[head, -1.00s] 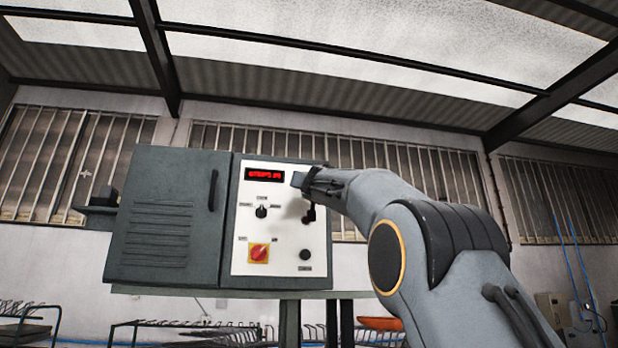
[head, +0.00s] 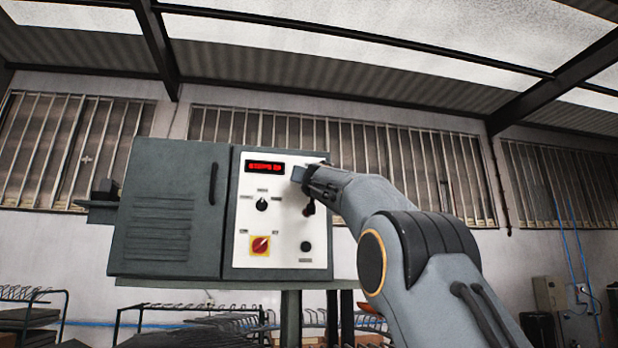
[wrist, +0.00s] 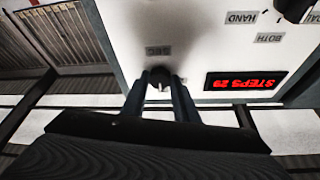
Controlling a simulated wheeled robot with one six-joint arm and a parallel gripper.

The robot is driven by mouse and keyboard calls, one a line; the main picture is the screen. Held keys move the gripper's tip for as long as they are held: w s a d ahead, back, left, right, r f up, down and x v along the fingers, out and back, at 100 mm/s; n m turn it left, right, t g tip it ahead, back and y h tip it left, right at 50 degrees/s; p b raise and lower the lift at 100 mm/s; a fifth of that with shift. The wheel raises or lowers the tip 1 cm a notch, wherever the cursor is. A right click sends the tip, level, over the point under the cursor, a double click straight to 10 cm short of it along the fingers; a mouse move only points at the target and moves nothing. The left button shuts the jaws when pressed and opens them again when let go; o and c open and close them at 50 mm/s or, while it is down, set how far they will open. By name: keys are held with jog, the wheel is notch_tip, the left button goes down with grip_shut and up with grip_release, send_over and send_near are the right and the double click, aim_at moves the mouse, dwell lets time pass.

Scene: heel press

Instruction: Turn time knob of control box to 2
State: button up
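The control box (head: 233,262) has a white front panel (head: 285,225) with a lit red display (head: 265,167). My gripper (head: 299,175) is at the panel's upper right, just right of the display, and hides the time knob in the head view. The upside-down wrist view shows my two fingers (wrist: 160,80) on either side of the dark time knob (wrist: 158,73), close against it, beside a "SEC" label (wrist: 158,51). The knob's pointer and setting cannot be read. The display (wrist: 245,82) seems to read "STEPS 29".
The panel also has a black selector knob (head: 262,204), a red switch on a yellow plate (head: 260,244) and a black button (head: 306,246). A grey cabinet door with a handle (head: 213,184) is on the left. Wire racks (head: 180,308) stand low behind the box.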

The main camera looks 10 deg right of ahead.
jog(key=c, duration=0.4)
jog(key=shift+c, duration=0.2)
jog(key=shift+d+n+y+p, duration=0.15)
jog(key=shift+n+y, duration=0.55)
jog(key=shift+n, duration=0.7)
jog(key=shift+d+n+y+p, duration=0.15)
jog(key=shift+n+y, duration=0.55)
jog(key=shift+n, duration=0.7)
jog(key=shift+d+n+g+y, duration=0.1)
jog(key=shift+n+g+y, duration=0.15)
jog(key=shift+n+y, duration=0.85)
jog(key=shift+n+g+y, duration=0.2)
jog(key=shift+n+y, duration=0.15)
jog(key=shift+n, duration=1.4)
jog(key=shift+d+n+g+y, duration=0.1)
jog(key=shift+n+g+y, duration=0.15)
jog(key=shift+n+y, duration=0.85)
jog(key=shift+r+n+h, duration=0.1)
jog(key=shift+n+h, duration=0.25)
jog(key=shift+n, duration=0.3)
jog(key=o, duration=1.1)
jog(key=shift+c, duration=0.2)
jog(key=shift+s, duration=0.15)
